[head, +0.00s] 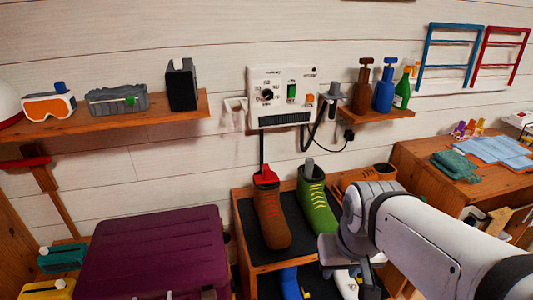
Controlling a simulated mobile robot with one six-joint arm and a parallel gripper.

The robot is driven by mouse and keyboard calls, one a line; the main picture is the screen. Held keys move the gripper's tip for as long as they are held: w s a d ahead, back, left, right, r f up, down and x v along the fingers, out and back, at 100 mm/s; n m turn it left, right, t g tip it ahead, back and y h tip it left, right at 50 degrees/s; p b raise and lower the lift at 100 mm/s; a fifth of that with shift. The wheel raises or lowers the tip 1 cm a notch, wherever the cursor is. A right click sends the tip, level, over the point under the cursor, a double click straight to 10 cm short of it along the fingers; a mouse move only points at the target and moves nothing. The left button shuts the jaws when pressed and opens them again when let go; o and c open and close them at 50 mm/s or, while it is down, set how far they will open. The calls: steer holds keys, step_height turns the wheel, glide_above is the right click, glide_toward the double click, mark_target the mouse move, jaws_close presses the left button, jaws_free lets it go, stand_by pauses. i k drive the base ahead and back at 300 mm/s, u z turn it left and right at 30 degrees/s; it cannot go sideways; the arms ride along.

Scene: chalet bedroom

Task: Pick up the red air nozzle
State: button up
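The red air nozzle (265,177) sits in the top opening of a brown boot (271,215) with orange laces. A black hose runs up from it to the white wall dryer unit (283,97). The boot stands on the dark top of a wooden rack (243,240). My arm reaches in from the lower right, and its wrist end (340,250) is right of the brown boot and in front of the green boot, apart from the red nozzle in the picture.
A green boot (315,205) with a grey nozzle (309,168) stands right beside the brown one. Another grey nozzle (335,91) hangs on the wall. A purple suitcase (155,250) fills the lower left. A shelf (150,115) and a desk (425,165) flank the rack.

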mark_target(268, 178)
steer(key=i, duration=0.9)
steer(key=u, duration=0.05)
